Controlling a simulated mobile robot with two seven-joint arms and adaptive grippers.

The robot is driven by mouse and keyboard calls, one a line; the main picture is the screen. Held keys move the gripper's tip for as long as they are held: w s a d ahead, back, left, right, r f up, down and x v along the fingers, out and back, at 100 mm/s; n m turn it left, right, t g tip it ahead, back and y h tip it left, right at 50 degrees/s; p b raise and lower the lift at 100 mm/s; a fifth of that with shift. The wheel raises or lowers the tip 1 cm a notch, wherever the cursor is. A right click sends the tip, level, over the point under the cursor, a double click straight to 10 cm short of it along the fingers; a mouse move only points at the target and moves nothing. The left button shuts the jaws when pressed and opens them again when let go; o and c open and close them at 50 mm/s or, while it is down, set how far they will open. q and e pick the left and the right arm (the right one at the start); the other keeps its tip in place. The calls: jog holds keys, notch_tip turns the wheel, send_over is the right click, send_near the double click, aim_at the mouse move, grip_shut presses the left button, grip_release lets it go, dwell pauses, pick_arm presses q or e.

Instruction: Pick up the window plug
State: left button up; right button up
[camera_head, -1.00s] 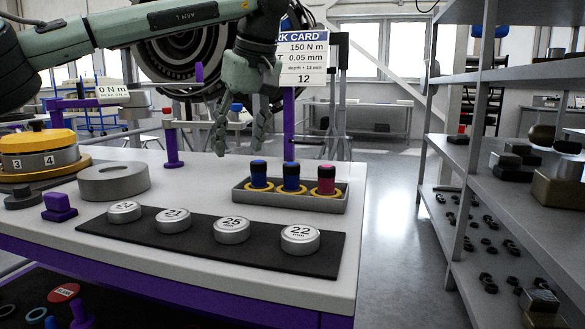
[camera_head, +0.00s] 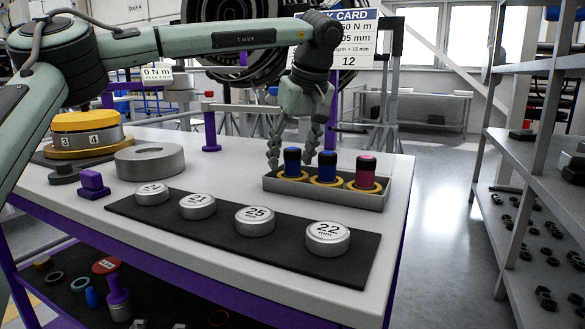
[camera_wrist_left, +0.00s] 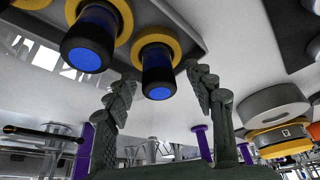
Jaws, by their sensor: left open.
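A grey tray (camera_head: 325,194) on the workbench holds three dark upright plugs in yellow rings. The left plug (camera_head: 293,163) and middle plug (camera_head: 327,167) have blue tops, and the right plug (camera_head: 366,172) is pink-red. No label tells me which is the window plug. My left gripper (camera_head: 291,158) is open and empty at the left plug, its fingers pointing down. In the left wrist view the left plug (camera_wrist_left: 157,72) shows between the two spread fingers, with no clear contact. The middle plug (camera_wrist_left: 89,42) lies outside them. My right gripper is not in view.
Several numbered silver discs (camera_head: 255,221) lie on a black mat (camera_head: 200,225) in front of the tray. A grey ring (camera_head: 150,162) and yellow-topped unit (camera_head: 85,135) stand at left. A purple post (camera_head: 210,130) stands behind. Shelves (camera_head: 520,150) are at right.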

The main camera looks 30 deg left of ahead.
pick_arm(q)
grip_shut()
dwell(0.4)
